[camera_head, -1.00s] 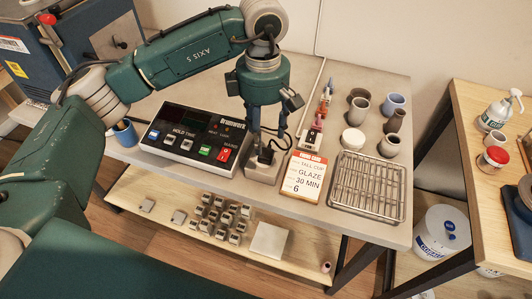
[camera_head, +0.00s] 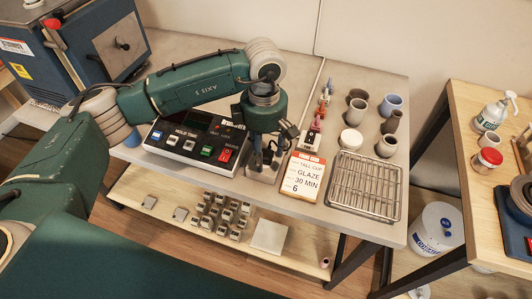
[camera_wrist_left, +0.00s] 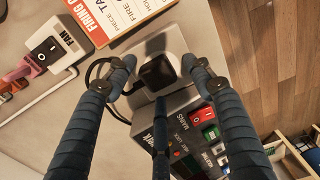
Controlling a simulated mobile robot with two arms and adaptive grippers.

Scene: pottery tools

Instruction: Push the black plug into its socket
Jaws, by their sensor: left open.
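The black plug (camera_wrist_left: 158,72) sits at the pale socket block (camera_head: 260,174) to the right of the control box; I cannot tell how deep it is in. A dark cable (camera_wrist_left: 93,72) loops out from it to the left in the wrist view. My left gripper (camera_head: 263,158) points down over the block with its fingers spread around the plug. In the left wrist view the fingers stand apart on either side of the plug, with a third finger below it. In the head view the fingers largely hide the plug. My right gripper is not in view.
A fan switch (camera_wrist_left: 48,48) lies beyond the card's side. A wire rack (camera_head: 365,185) and several cups fill the right end. Several small blocks lie on the lower shelf (camera_head: 150,222).

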